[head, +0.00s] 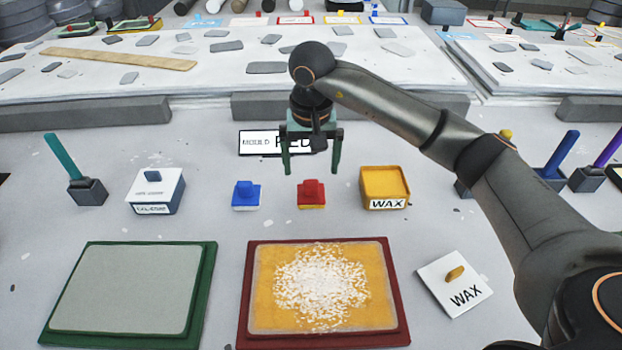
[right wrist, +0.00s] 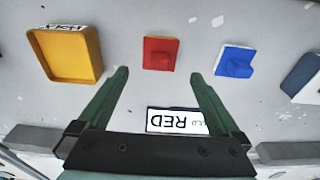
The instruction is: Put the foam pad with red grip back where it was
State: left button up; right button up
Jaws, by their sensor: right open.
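The foam pad with red grip (head: 311,193) stands upright on the grey bench, with a thin yellowish layer under its red top. It lies between the foam pad with blue grip (head: 246,194) and the yellow wax box (head: 385,187). My right gripper (head: 311,172) is open and empty, just behind and above the red-grip pad. In the right wrist view the red-grip pad (right wrist: 160,53) shows beyond and between the two open fingertips (right wrist: 160,75), apart from them. My left gripper is not in view.
The red mould (head: 245,300) in front holds a yellow surface with white flakes. A green mould (head: 205,300) is at left. A white wax lid (head: 440,300) lies at right. A RED sign (head: 258,143) stands behind the gripper. A white box (head: 155,190) stands left.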

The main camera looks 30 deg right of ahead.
jog(key=r, duration=0.4)
jog(key=shift+s+a, duration=0.1)
jog(key=shift+s, duration=0.1)
dwell(0.9)
